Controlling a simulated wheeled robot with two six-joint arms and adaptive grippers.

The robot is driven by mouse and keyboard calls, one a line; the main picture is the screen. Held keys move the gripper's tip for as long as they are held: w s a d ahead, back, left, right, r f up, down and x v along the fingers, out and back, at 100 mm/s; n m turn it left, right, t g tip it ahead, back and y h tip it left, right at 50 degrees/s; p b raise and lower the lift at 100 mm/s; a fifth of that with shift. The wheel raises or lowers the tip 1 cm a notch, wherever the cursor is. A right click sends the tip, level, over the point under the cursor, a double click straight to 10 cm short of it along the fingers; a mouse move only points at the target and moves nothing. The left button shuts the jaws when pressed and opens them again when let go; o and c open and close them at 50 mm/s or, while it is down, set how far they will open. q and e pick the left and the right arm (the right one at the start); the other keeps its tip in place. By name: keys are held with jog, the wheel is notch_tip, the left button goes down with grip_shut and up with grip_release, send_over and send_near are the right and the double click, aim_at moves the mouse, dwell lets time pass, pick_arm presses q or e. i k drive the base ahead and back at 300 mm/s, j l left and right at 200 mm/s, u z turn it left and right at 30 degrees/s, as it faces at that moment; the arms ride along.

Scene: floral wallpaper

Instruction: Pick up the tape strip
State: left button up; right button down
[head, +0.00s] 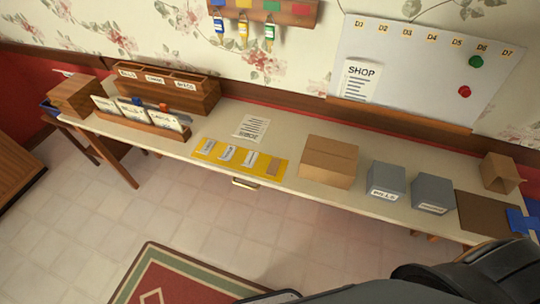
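Neither of my grippers shows. Dark parts of my own arm cover the bottom right corner, well away from the mat.
A closed cardboard box (329,162) stands right of the mat, then two grey boxes (386,183) (432,193). A wooden card rack (140,120) and a divided organizer (169,90) stand left. A printed sheet (251,128) lies behind the mat. A whiteboard (425,65) hangs above.

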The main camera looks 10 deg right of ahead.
aim_at(272, 170)
jog(key=z, duration=1.05)
jog(key=j+z, duration=0.15)
jog(key=j, duration=0.4)
jog(key=j+z, duration=0.1)
jog(key=j, duration=0.45)
jog(key=j+z, duration=0.15)
jog(key=j, duration=0.4)
jog(key=k+j+z, duration=0.15)
jog(key=j, duration=0.4)
jog(key=k+j+z, duration=0.1)
jog(key=j, duration=0.45)
